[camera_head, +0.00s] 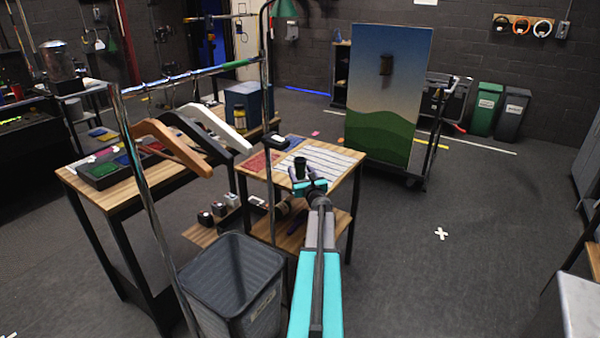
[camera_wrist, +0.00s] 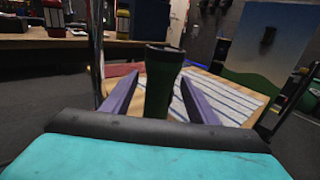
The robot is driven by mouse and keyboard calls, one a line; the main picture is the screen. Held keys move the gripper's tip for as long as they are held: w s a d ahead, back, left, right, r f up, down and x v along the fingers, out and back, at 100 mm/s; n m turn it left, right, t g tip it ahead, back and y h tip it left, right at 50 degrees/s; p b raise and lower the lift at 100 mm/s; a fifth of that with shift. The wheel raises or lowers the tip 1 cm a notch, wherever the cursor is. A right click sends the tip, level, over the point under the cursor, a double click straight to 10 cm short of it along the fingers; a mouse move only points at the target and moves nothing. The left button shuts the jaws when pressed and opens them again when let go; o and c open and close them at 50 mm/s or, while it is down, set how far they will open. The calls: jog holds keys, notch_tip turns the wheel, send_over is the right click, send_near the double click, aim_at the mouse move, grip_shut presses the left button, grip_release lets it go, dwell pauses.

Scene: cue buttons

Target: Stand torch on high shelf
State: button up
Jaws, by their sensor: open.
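A dark green object, wider at its top, stands upright between the fingers of my gripper (camera_head: 307,181); it looks like the torch (camera_head: 300,168), though a tumbler has a similar shape. In the wrist view the torch (camera_wrist: 160,80) rises between my two purple fingers, and its foot is hidden by the gripper. My gripper (camera_wrist: 158,98) is open around it, with a gap visible on the right side. Behind it is a small two-level wooden stand; its upper board (camera_head: 345,183) carries a striped cloth, and its lower board (camera_head: 335,226) lies below.
A metal clothes rail (camera_head: 150,200) with hangers stands left of my arm. A grey bin (camera_head: 225,285) is below it. A longer wooden table (camera_head: 120,190) with trays is at the left. A painted panel (camera_head: 385,95) stands behind the stand.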

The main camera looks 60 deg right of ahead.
aim_at(302, 166)
jog(key=shift+w+d, duration=0.2)
jog(key=shift+w, duration=0.05)
dwell(0.4)
grip_shut()
jog(key=shift+r, duration=0.15)
jog(key=shift+r, duration=0.55)
notch_tip(302, 166, up, 2)
jog(key=w+a+b+v, duration=0.1)
jog(key=v, duration=0.7)
jog(key=a+r+b+v, duration=0.1)
jog(key=b+v, duration=0.1)
jog(key=v, duration=0.5)
jog(key=shift+a+r, duration=0.3)
